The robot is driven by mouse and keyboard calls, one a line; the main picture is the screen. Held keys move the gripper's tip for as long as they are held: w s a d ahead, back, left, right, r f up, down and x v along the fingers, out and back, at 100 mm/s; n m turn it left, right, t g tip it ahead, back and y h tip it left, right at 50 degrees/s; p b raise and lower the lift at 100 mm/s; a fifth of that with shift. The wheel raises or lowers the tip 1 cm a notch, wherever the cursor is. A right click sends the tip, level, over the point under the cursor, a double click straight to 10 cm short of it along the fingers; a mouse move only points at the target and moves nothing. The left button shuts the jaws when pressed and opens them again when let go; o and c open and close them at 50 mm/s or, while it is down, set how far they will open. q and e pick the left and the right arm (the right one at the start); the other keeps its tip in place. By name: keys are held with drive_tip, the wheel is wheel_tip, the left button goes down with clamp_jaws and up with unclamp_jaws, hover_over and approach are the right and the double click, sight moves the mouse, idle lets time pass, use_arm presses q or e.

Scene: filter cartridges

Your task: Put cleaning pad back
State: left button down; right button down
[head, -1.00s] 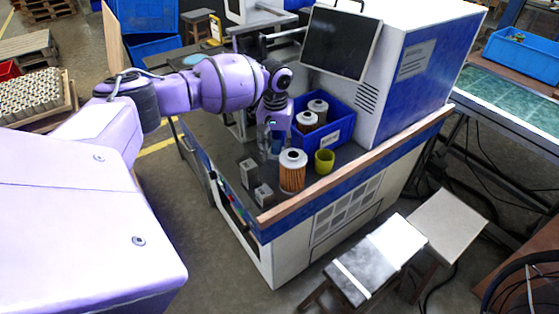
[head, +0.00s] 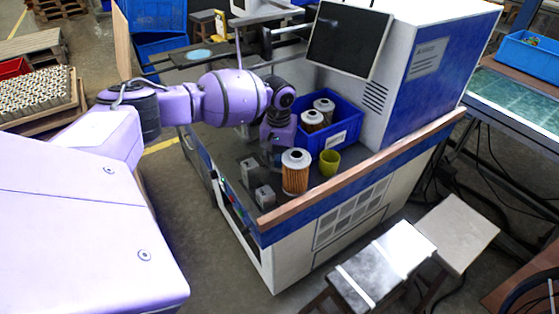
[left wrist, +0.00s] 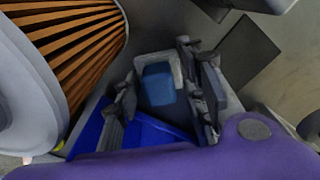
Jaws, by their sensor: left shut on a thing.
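A small blue pad (left wrist: 158,83) with a pale edge sits between the fingers of my left gripper (left wrist: 162,98) in the left wrist view. The gripper is shut on it. In the head view my left gripper (head: 274,155) points down low over the machine's dark worktop, just behind a filter cartridge. I cannot tell whether the pad touches the worktop, as it is hardly visible there. My right gripper is not in view.
The filter cartridge (head: 295,175), with a pleated orange side and white top, stands close to my gripper. A yellow-green cup (head: 329,162) stands to its right. A blue bin (head: 346,127) behind holds cartridges. Two grey blocks (head: 250,170) (head: 265,197) stand left of the cartridge.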

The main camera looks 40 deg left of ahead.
sight(279, 157)
use_arm(q)
drive_tip(key=shift+s+f, duration=0.2)
drive_tip(key=shift+f, duration=0.35)
drive_tip(key=c, duration=1.6)
unclamp_jaws()
drive_tip(key=o, duration=0.5)
drive_tip(key=shift+f, duration=0.3)
wheel_tip(279, 157, up, 14)
drive_tip(key=shift+p, duration=0.35)
